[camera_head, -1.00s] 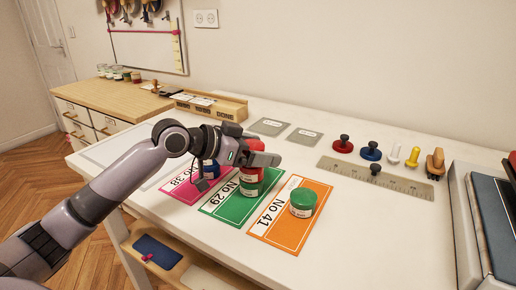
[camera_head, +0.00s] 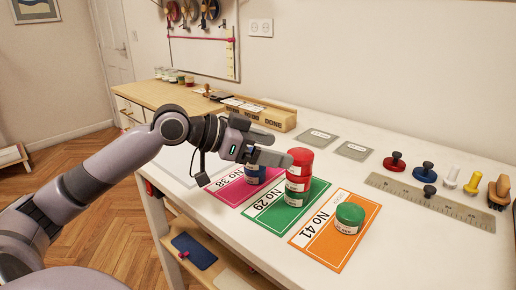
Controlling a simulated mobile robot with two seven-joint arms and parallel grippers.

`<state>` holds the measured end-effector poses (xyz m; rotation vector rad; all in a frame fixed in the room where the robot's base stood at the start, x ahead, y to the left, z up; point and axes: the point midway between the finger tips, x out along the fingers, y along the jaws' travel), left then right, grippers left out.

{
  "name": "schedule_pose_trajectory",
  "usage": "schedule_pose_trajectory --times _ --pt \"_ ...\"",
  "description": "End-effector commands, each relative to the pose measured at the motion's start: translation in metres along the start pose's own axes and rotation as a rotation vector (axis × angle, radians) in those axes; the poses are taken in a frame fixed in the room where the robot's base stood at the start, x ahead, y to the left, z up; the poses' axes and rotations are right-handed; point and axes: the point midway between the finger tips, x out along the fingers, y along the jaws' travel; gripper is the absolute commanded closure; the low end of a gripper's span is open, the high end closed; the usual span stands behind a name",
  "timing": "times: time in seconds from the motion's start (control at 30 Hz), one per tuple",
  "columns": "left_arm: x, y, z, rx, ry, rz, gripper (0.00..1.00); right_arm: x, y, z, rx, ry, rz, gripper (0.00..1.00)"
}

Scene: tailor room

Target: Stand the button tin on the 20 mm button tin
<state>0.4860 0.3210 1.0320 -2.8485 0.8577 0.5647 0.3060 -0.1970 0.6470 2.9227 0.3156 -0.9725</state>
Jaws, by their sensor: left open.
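A stack of tins stands on the green No 29 card (camera_head: 262,213). A green band shows at the foot of the stack. The label print is too small to read, so I cannot tell which is the 20 mm one. My left gripper (camera_head: 281,149) is open and empty at the left side of the top tin. Its lower fingertip overlaps the tin's edge in the picture; I cannot tell if they touch. My right gripper is out of view.
A blue tin (camera_head: 256,174) stands on the pink No 38 card (camera_head: 226,194), partly under my gripper. A green tin (camera_head: 349,216) stands on the orange No 41 card (camera_head: 322,250). Stamps and a ruler (camera_head: 430,201) lie to the right. The table's front right is clear.

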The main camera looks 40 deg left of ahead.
Motion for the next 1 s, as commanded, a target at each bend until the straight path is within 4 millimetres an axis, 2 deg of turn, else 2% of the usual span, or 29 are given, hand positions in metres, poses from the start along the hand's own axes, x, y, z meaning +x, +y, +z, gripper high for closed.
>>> schedule_pose_trajectory --times 0.2,0.4,1.0 --pt "-0.017 -0.001 0.003 -0.003 -0.002 -0.002 0.11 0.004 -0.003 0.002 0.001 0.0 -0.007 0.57" --pt "-0.025 0.0 0.001 -0.001 -0.001 0.0 0.11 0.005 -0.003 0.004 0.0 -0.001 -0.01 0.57" --pt "-0.027 0.0 0.0 -0.001 0.0 0.0 0.11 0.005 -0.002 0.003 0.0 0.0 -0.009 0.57"
